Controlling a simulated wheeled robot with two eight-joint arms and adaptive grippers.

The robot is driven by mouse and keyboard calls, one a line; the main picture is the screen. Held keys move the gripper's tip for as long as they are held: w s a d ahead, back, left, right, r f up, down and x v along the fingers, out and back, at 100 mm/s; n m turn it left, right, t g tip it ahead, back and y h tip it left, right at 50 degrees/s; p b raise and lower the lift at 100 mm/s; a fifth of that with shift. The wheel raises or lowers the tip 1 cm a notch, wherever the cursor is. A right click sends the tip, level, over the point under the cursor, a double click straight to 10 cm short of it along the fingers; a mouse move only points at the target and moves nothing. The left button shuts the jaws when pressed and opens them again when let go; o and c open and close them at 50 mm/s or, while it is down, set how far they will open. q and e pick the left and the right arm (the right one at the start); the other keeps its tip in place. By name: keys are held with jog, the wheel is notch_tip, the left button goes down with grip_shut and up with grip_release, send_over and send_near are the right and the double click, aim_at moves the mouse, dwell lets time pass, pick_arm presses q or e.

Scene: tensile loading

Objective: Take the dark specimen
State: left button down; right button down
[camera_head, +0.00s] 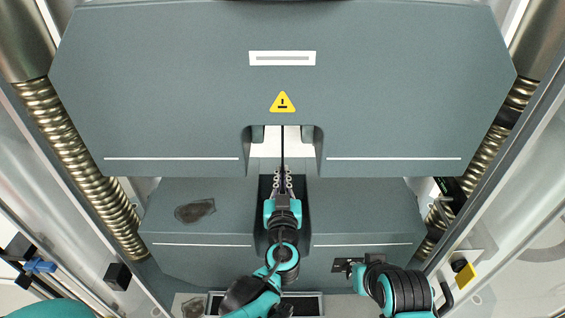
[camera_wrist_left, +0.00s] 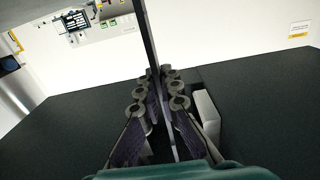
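The dark specimen (camera_head: 282,145) is a thin, upright black strip in the gap at the middle of the grey machine. In the left wrist view the strip (camera_wrist_left: 149,35) runs down between the finger pads. My left gripper (camera_head: 282,178) reaches into the gap from below, and its fingers (camera_wrist_left: 166,75) look closed on both sides of the strip. The strip's lower end is hidden by the gripper, and its top by the upper block. My right gripper (camera_head: 343,266) is at the lower right, away from the strip; its finger opening is not clear.
The upper block (camera_head: 390,80) overhangs the gap, and the lower block (camera_head: 365,215) flanks my left gripper closely. Ribbed columns (camera_head: 75,150) stand at both sides. A dark irregular patch (camera_head: 195,211) lies on the lower block at left. A black-and-yellow control (camera_head: 463,270) is at right.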

pick_arm(q)
jog(key=shift+s, duration=0.15)
jog(key=s+p, duration=0.2)
jog(key=s, duration=1.8)
dwell(0.8)
